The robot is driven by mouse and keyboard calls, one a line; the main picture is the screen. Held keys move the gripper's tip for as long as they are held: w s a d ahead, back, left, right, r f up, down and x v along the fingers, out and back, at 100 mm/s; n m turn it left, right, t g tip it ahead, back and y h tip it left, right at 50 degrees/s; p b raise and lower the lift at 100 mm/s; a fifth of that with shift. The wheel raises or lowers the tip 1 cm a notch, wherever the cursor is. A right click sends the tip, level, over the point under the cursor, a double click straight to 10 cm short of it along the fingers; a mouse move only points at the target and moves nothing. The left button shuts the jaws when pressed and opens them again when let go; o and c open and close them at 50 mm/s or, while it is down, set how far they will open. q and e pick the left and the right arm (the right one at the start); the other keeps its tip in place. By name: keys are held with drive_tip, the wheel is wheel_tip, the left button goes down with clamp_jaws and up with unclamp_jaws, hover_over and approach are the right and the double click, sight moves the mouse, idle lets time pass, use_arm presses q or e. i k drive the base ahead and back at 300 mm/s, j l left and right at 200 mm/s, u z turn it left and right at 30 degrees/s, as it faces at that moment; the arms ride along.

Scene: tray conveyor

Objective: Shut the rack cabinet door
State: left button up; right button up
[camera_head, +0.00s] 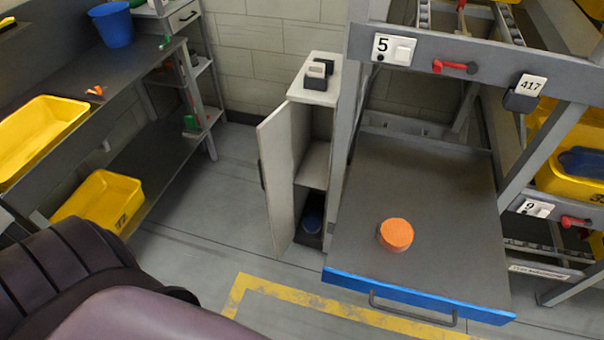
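The narrow rack cabinet (318,92) stands against the left post of the rack, with its open front facing me. Neither of my grippers shows. Only dark, rounded parts of my own body fill the lower left, and no part of me touches the door.
A pulled-out grey drawer (440,190) with a blue front holds an orange disc (396,235), just right of the cabinet. A workbench (125,60) with yellow bins (40,135) stands at left. The floor (215,215) left of the door is clear.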

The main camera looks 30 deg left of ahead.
sight(274, 133)
drive_tip(key=j+z, duration=0.15)
drive_tip(key=j, duration=0.85)
drive_tip(key=j+z, duration=0.15)
drive_tip(key=j, duration=0.85)
drive_tip(key=k+j+z, duration=0.15)
drive_tip(key=j, duration=0.85)
drive_tip(key=i, duration=0.1)
